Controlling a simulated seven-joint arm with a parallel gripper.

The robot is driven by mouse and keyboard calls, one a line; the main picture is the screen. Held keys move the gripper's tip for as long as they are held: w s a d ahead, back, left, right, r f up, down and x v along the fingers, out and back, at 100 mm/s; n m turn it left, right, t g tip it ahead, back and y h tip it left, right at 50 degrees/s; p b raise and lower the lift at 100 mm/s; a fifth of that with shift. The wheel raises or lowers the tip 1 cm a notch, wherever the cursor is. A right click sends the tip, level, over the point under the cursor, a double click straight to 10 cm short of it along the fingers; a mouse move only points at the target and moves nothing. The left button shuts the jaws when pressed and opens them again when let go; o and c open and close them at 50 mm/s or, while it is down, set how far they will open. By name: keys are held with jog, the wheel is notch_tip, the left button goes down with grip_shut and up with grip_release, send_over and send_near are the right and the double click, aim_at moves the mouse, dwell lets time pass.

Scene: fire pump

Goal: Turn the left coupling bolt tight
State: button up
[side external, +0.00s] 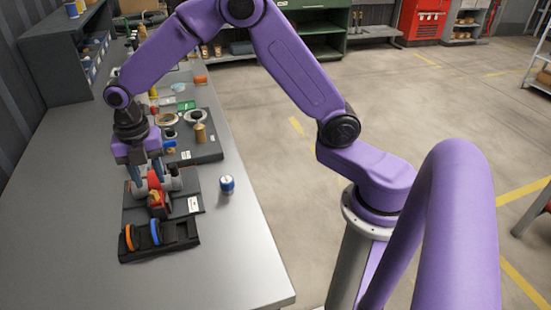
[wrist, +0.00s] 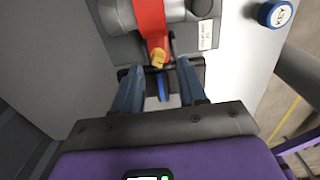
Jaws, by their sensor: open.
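The pump unit, with a red body (side external: 157,190) and grey parts, sits on a dark base plate on the bench. In the wrist view its red arm (wrist: 150,18) runs down to a small yellow bolt-like piece (wrist: 158,57). I cannot tell whether this is the left coupling bolt. My gripper (side external: 146,178) points down over the pump. In the wrist view my gripper (wrist: 154,68) is open, its two blue-grey fingers on either side of the yellow piece's line, with a visible gap and nothing held. Contact with the pump cannot be told.
A black tool roll (side external: 180,232) with an orange-handled and a blue-handled item (side external: 155,232) lies in front of the pump. A blue-and-white can (side external: 227,184) stands to the right. A dark tray (side external: 205,151) with several parts lies behind. The bench's front is clear.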

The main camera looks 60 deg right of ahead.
notch_tip(320, 180, up, 14)
jog(key=f, duration=0.1)
jog(key=s+d+f+m, duration=0.1)
jog(key=s+m, duration=0.3)
jog(key=s, duration=0.5)
jog(key=s+d+f+m, duration=0.2)
jog(key=s+d+m, duration=0.2)
jog(key=s, duration=0.5)
jog(key=s+d+f+m, duration=0.2)
jog(key=s+d+m, duration=0.1)
jog(key=s, duration=0.6)
jog(key=shift+s+d+f+m, duration=0.15)
jog(key=shift+d+m, duration=0.05)
jog(key=shift+m, duration=0.5)
notch_tip(320, 180, up, 6)
jog(key=f+n, duration=0.1)
jog(key=n, duration=0.5)
send_over(153, 192)
notch_tip(153, 192, down, 16)
jog(key=shift+f, duration=0.2)
grip_shut()
